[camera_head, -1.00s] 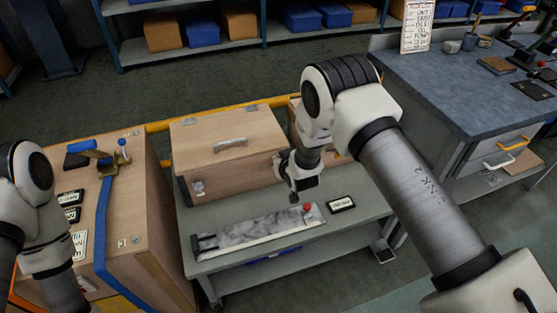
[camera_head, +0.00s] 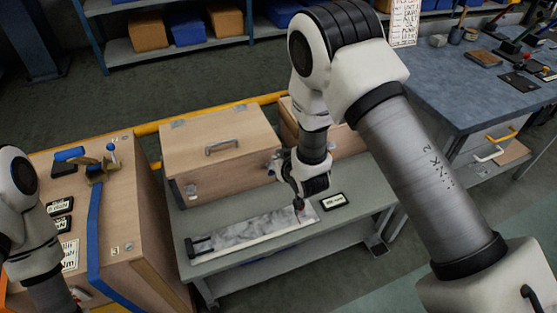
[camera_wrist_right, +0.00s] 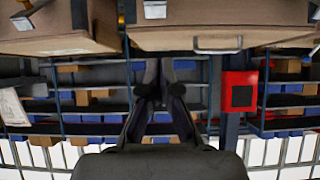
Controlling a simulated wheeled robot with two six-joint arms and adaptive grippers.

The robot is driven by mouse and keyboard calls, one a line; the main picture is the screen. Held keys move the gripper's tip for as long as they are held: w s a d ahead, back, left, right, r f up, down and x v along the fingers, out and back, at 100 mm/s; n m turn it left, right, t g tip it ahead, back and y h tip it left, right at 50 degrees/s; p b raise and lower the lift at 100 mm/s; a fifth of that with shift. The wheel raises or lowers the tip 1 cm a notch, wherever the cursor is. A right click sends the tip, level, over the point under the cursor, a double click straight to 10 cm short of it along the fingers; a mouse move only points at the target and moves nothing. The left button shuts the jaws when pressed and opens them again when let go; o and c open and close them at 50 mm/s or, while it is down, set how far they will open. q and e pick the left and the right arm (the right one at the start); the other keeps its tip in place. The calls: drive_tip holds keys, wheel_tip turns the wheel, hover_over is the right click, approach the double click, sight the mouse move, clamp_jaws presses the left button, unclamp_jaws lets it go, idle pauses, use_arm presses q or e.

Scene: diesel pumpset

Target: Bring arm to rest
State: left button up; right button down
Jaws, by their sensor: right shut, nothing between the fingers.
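My right arm comes in from the right in the head view and bends down over the grey bench (camera_head: 250,272). Its gripper (camera_head: 299,204) is shut and empty, pointing down near the right end of a long light tray (camera_head: 250,231) with a mottled grey surface. The fingertips hide part of that end, and I cannot tell whether they touch it. In the right wrist view the two dark fingers (camera_wrist_right: 158,72) come together with nothing held. Part of my left arm shows at the left edge of the head view; its gripper is out of view.
A wooden case (camera_head: 222,150) stands behind the tray, and a small dark label plate (camera_head: 334,201) lies to its right. A wooden cabinet (camera_head: 140,240) with a blue strap is at left. A blue-grey workbench (camera_head: 455,85) with tools is at right. Shelves (camera_head: 180,55) stand behind.

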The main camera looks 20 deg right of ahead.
drive_tip(key=shift+r, duration=0.1)
idle(0.3)
drive_tip(key=s+d+f+m+g+p, duration=0.1)
drive_tip(key=s+d+f+g, duration=0.15)
drive_tip(key=s+f, duration=0.6)
drive_tip(key=s+d+f+g, duration=0.1)
drive_tip(key=s+f+g, duration=0.35)
drive_tip(key=s, duration=0.65)
drive_tip(key=s+f+g, duration=0.1)
drive_tip(key=s+g, duration=0.3)
drive_tip(key=s, duration=1.2)
drive_tip(key=shift+s+d, duration=0.25)
drive_tip(key=shift+d, duration=0.1)
drive_tip(key=shift+f, duration=0.1)
